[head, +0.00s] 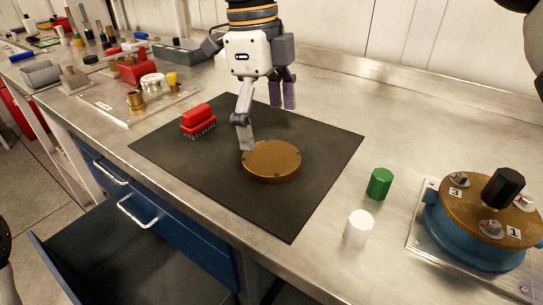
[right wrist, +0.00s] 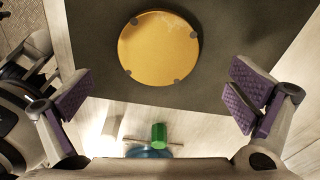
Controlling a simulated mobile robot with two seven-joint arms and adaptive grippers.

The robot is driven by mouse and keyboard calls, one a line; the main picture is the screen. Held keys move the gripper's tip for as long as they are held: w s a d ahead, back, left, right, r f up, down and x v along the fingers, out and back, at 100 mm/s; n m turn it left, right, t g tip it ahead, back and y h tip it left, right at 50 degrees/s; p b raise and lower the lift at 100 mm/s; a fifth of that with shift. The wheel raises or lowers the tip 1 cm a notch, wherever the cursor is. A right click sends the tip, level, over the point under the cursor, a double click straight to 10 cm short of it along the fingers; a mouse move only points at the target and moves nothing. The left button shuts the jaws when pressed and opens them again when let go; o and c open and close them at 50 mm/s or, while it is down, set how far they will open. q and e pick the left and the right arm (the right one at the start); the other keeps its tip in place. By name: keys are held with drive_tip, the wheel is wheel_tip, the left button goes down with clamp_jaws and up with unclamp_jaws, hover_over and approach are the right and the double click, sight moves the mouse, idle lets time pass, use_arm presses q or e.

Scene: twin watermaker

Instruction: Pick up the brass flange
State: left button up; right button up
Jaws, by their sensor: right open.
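The brass flange (head: 271,162) is a flat round disc with small notches at its rim, lying flat on the black mat (head: 315,150). In the right wrist view the flange (right wrist: 158,47) shows whole, at the top middle. My right gripper (head: 267,127) points down above the mat, open, just behind and over the flange. One finger overlaps the flange's back left edge in the head view; I cannot tell if it touches. In the right wrist view the purple-padded fingers (right wrist: 160,97) are wide apart with nothing between them. My left gripper is not in view.
A green cap (head: 380,184) and a white cap (head: 358,229) stand right of the mat. A blue housing with a brass top (head: 470,212) is further right. A red brush (head: 197,120) lies on the mat's left. Fittings and tools crowd the bench's far left.

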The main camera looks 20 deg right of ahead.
sight(271, 156)
drive_tip(key=f, duration=0.5)
drive_tip(key=shift+s+d, duration=0.1)
drive_tip(key=shift+s, duration=0.2)
drive_tip(key=c, duration=1.8)
drive_tip(key=shift+c, duration=0.7)
drive_tip(key=shift+r, duration=0.2)
